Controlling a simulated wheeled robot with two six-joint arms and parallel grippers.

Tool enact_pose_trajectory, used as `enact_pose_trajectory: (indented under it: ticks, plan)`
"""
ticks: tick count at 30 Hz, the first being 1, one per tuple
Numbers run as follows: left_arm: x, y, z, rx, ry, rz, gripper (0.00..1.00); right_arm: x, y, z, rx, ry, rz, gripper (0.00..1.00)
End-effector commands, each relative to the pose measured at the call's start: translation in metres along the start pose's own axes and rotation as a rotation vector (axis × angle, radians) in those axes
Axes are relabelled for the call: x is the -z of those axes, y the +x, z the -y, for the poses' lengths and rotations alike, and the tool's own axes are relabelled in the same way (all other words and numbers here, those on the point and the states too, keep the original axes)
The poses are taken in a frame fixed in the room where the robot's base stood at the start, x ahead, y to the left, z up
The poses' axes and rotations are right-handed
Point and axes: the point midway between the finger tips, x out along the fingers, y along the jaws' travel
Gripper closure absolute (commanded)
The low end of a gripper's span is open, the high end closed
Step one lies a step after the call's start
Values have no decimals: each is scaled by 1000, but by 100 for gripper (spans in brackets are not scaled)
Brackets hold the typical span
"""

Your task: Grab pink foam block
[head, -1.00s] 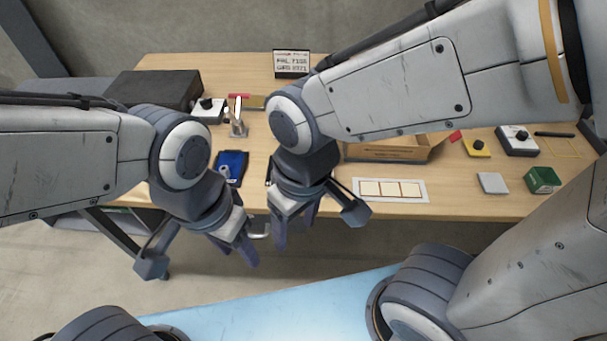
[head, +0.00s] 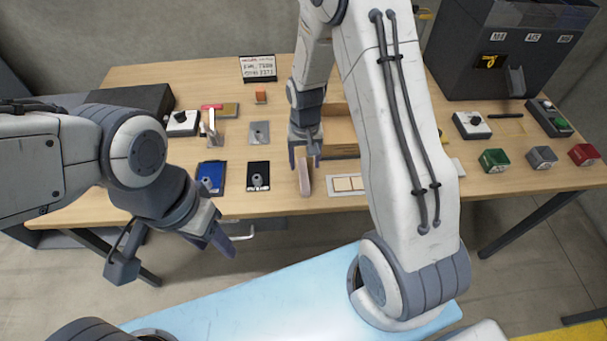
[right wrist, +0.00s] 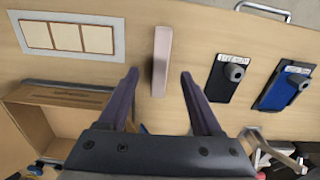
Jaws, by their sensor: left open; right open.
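The pale pink foam block (head: 304,182) lies on the table near its front edge. It also shows in the right wrist view (right wrist: 161,58), long and narrow. My right gripper (head: 304,160) is open above the block, its fingers to either side of the block's far end. In the right wrist view the open fingertips (right wrist: 160,75) flank the block with gaps on both sides; I see no contact. My left gripper (head: 218,246) is open and empty, in front of the table's front edge at the left.
A blue pad (head: 211,175) and a black pad (head: 258,174) lie left of the block. A white-framed tray (head: 340,192) lies right of it, with an open wooden box (head: 340,133) behind. Bare wood surrounds the block.

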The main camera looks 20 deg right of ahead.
Motion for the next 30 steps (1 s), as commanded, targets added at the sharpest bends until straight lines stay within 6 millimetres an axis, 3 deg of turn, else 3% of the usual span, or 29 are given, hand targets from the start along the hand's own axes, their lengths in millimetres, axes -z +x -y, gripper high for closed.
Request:
enact_pose_trajectory:
  ticks: [5,15,23,24,29,30]
  plan:
    - [0,-5,0,0,0,0,50,0,11,1,0,-1,2,34]
    - [1,-18,-1,0,-1,0,50,2,53,2,0,-1,2,34]
    - [1,-17,-1,0,-1,0,50,3,57,2,0,-1,-1,34]
    - [1,-17,-1,0,-1,0,50,3,57,2,0,-1,-1,38]
    - [1,-17,-1,0,-1,0,50,3,57,2,0,-1,0,99]
    - [1,-17,-1,0,-1,0,50,3,57,2,0,-1,0,100]
